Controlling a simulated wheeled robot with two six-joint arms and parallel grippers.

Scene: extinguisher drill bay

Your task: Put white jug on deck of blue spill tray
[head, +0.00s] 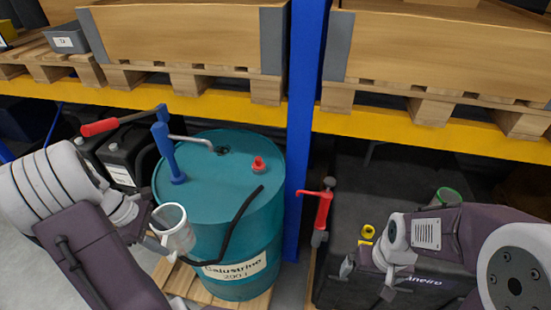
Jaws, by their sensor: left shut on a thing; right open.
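The white jug (179,236) is in front of the left side of the teal drum, its open mouth facing up and towards me. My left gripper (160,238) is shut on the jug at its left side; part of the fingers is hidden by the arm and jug. The jug is held in the air and looks slightly tilted. My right gripper (367,281) is open and empty, in front of the dark container at the right. I cannot make out a blue spill tray in this view.
Yellow shelf beams (420,133) cross above.

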